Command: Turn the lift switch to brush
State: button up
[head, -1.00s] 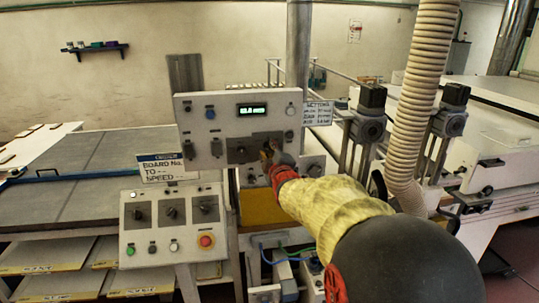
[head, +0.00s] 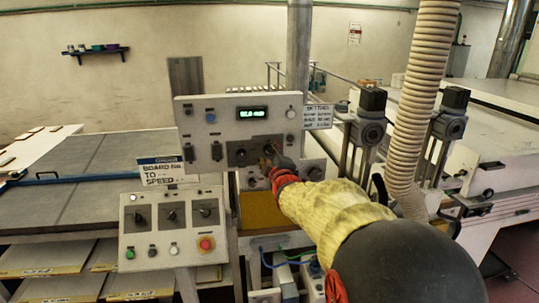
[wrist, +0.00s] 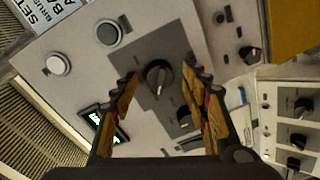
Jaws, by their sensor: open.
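A grey upper control panel (head: 228,108) has a dark plate with two black rotary knobs. The left knob (head: 240,154) shows clear of my gripper in the head view. My gripper (head: 271,153) is at the right part of this plate. In the wrist view my gripper (wrist: 168,80) is open, its two fingers standing either side of the right knob (wrist: 158,75), with visible gaps. The left knob (wrist: 184,116) sits beside the right finger. The lettering around the knobs is too small to read, so I cannot tell which is the lift switch or its setting.
A lit green display (head: 253,112) sits above the plate. A lower panel (head: 178,245) carries several knobs and a red button (head: 206,243). A settings sign (head: 317,117) stands right of the upper panel. A ribbed hose (head: 424,100) hangs right of my arm.

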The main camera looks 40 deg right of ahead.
jog(key=v, duration=1.1)
jog(key=shift+s+a, duration=0.2)
jog(key=shift+s, duration=0.2)
